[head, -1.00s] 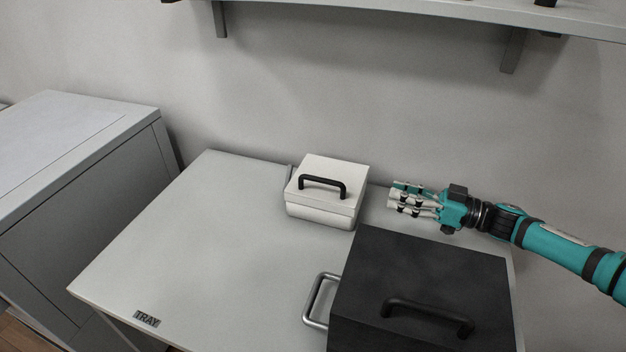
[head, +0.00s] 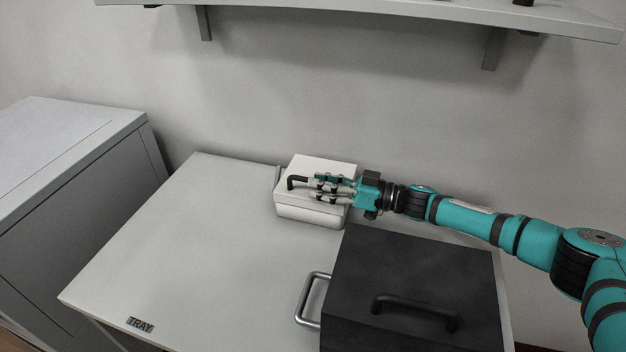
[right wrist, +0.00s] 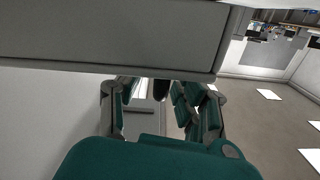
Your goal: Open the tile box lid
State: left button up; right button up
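A white box (head: 312,215) with a closed lid (head: 325,166) stands at the back of the grey table. A black bar handle (head: 293,182) is on the lid; its left end shows and the rest is hidden by my right gripper. My right gripper (head: 319,187) reaches in from the right, with its fingers over the lid at the handle. In the right wrist view its fingers (right wrist: 158,100) stand apart, with a dark piece between them and no clear contact. My left gripper is not in view.
A black box (head: 418,267) with a black handle (head: 415,312) stands at the table's front right. A metal loop handle (head: 303,299) is at its left side. A shelf (head: 350,12) hangs above on the wall. The table's left part (head: 185,245), near the TRAY label (head: 141,325), is clear.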

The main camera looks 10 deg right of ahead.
jog(key=shift+x, duration=1.1)
grip_shut()
